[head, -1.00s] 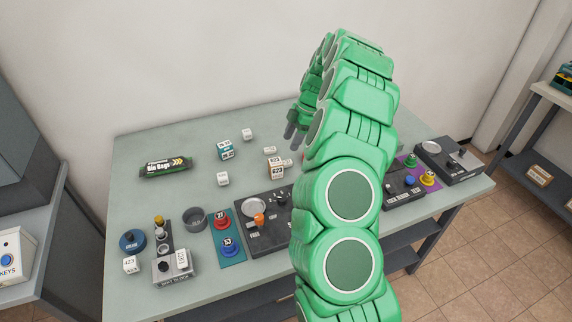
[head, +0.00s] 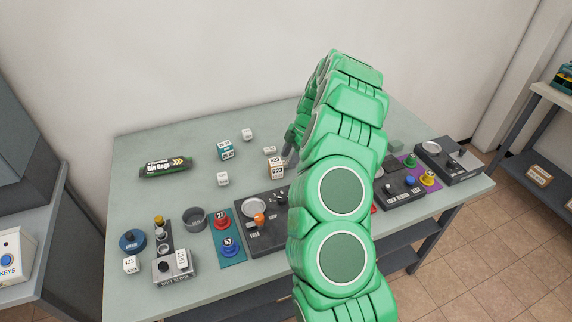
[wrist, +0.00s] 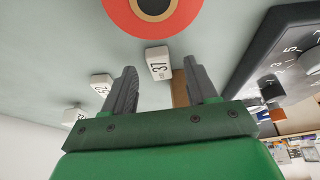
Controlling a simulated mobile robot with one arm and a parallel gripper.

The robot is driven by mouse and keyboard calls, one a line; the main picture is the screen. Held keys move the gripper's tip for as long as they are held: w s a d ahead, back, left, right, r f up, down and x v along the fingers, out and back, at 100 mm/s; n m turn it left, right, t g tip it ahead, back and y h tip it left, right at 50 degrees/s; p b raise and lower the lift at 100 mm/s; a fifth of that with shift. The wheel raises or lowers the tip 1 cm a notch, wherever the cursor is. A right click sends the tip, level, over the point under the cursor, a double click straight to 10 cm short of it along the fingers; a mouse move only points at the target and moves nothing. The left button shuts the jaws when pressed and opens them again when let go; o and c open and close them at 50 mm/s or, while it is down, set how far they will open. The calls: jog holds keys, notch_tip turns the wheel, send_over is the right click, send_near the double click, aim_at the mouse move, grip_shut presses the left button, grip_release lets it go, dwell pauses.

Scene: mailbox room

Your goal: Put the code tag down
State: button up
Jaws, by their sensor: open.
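My gripper (wrist: 160,66) has its two dark grey fingers spread apart. In the wrist view a white tag marked 37 (wrist: 158,70) shows in the gap between the fingertips; I cannot tell whether it touches either finger. In the head view my gripper (head: 289,146) is low over the table beside a stack of numbered blocks (head: 276,172), and my arm hides part of that area. Several white numbered pieces lie about, one at the back (head: 247,134) and one at the middle (head: 223,179); I cannot tell which is the code tag.
A red ring-shaped thing (wrist: 153,14) and a dark dial panel (wrist: 262,60) are near the fingers in the wrist view. A black packet (head: 166,166) lies at the back left. Control boxes, including one with a plate (head: 448,160), line the front and right.

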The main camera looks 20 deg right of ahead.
jog(key=shift+a+f, duration=0.2)
jog(key=shift+f, duration=0.4)
grip_shut()
jog(key=shift+r, duration=0.1)
